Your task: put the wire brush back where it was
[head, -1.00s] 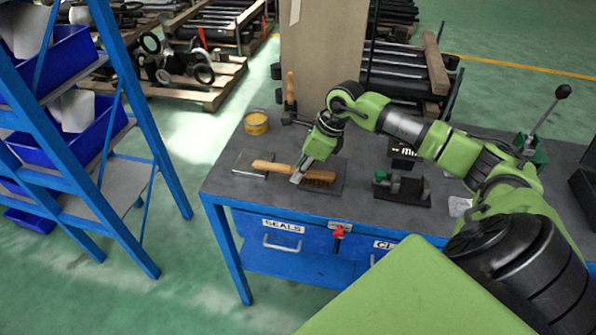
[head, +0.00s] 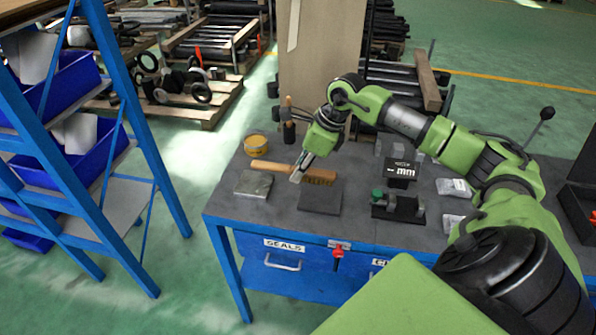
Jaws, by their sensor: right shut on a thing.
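The wire brush (head: 275,168) has a wooden handle pointing left and dark bristles at its right end. My right gripper (head: 299,173) is shut on it near the middle. The brush appears just above and behind a dark square pad (head: 321,198) on the workbench (head: 230,214). The pad's top is mostly bare. I cannot tell exactly how high the brush is, but it looks lifted. My left gripper is not in view.
A grey flat packet (head: 253,184) lies left of the pad, with a yellow tin (head: 255,143) behind it. A mallet (head: 288,125) stands at the back edge. A fixture with a green knob (head: 398,207) and a black display block (head: 401,168) stand to the right.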

